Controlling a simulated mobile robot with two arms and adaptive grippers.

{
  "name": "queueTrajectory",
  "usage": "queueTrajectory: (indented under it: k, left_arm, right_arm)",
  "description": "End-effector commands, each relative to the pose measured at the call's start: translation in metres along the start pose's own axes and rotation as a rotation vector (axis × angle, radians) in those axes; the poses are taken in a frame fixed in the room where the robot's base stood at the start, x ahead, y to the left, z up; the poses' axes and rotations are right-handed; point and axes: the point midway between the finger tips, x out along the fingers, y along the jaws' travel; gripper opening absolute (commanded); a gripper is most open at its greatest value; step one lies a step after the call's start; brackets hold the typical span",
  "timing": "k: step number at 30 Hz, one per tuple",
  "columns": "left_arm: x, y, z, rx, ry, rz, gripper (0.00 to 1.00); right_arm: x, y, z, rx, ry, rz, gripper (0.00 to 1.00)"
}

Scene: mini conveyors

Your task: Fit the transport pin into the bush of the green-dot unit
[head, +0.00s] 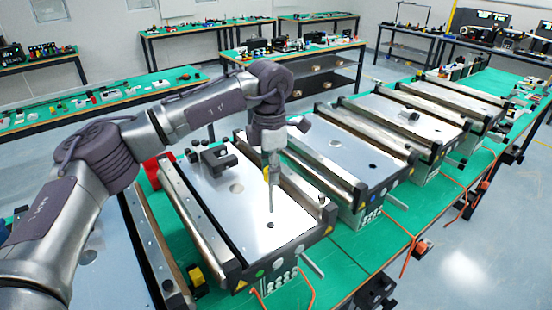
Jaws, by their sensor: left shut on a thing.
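The green-dot unit is the mini conveyor (218,222) in the middle, with a green dot (260,273) on its dark front panel. A small dark round opening (270,225), apparently the bush, lies near the front of its pale top plate. My left gripper (270,168) is over this plate, shut on the thin grey transport pin (271,198). The pin hangs about upright, its lower end close to the opening in the picture. It looks apart from the opening, but the height gap is hard to judge. The fingers are small and partly hidden. My right gripper is not in view.
A black bracket (218,159) stands at the back of the green-dot unit. A small upright post (321,208) is at its right front. A blue-dot unit (345,150) and further conveyors stand to the right on the green bench. Orange cables (408,250) hang at the front edge.

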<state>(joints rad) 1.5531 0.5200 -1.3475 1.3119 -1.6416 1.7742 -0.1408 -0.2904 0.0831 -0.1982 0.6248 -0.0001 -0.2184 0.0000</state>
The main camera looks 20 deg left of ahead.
Motion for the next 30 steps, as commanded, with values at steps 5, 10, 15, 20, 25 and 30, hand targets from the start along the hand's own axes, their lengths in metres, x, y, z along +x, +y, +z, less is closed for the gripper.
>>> queueTrajectory:
  k: [5, 10, 15, 20, 25, 30]
  left_arm:
    - [0.007, 0.0, 0.0, 0.0, 0.0, 0.0, 0.0]
    - [0.019, 0.0, 0.0, 0.0, 0.0, 0.0, 0.0]
    - [0.033, 0.0, -0.001, 0.0, 0.001, -0.001, 0.0]
    - [0.038, 0.0, -0.001, 0.0, 0.001, 0.0, 0.0]
    - [0.038, 0.0, 0.0, 0.0, 0.0, 0.0, 0.0]
    - [0.038, 0.0, 0.0, 0.0, 0.0, 0.0, 0.0]
  right_arm:
    - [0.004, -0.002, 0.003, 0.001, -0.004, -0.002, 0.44]
    - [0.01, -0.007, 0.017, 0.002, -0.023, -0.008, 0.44]
    - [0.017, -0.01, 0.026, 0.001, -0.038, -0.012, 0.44]
    - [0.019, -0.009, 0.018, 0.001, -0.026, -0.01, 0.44]
    - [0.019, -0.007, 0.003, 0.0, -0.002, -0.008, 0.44]
    - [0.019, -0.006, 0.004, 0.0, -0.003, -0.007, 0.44]
